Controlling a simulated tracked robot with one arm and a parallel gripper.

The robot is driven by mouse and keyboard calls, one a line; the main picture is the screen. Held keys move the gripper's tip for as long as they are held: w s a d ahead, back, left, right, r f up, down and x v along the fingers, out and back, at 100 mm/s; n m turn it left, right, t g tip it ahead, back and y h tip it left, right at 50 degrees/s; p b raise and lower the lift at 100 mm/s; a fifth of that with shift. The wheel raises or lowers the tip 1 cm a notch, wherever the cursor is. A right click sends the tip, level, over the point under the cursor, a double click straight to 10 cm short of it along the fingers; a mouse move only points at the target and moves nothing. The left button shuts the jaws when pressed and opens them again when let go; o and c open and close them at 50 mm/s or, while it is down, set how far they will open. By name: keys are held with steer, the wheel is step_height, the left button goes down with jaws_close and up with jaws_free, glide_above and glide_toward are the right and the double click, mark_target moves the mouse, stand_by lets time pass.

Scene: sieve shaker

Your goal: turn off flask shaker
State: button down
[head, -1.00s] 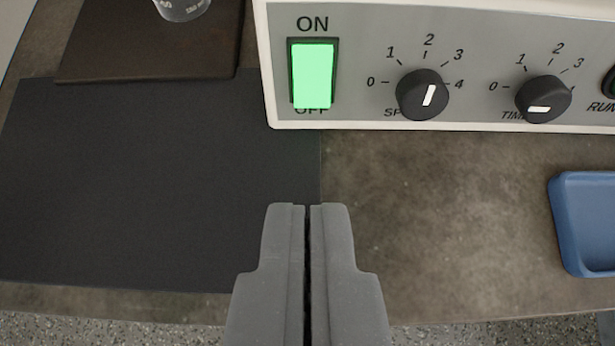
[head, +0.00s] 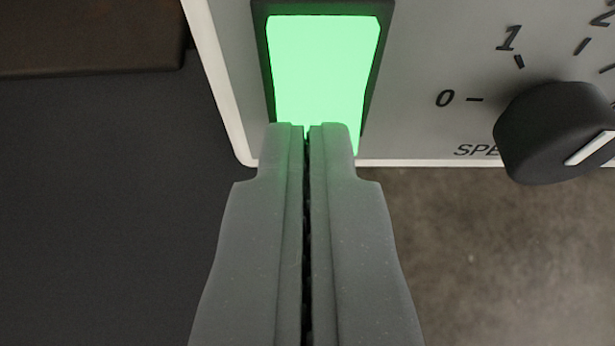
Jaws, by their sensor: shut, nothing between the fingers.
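The flask shaker's front panel (head: 440,45) fills the top of the view. Its power switch (head: 324,65) is a rocker in a black frame, lit bright green. My gripper (head: 307,128) is shut and empty. Its fingertips overlap the lower part of the green rocker in the picture and hide its bottom edge and the OFF label. Green light falls on the fingertips. I cannot tell whether they touch the switch.
The black speed knob (head: 550,130) stands out from the panel to the right, its white mark pointing right and slightly up. A dark mat (head: 100,200) lies at left, with a dark brown board (head: 90,35) behind it. Bare bench (head: 500,260) shows at lower right.

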steer(key=shift+w+f, duration=0.15)
steer(key=shift+w, duration=0.05)
steer(key=shift+a, duration=0.1)
steer(key=shift+a+f, duration=0.1)
steer(key=shift+a, duration=0.05)
steer(key=shift+d, duration=0.2)
steer(key=shift+r+p, duration=0.3)
steer(key=shift+r, duration=0.55)
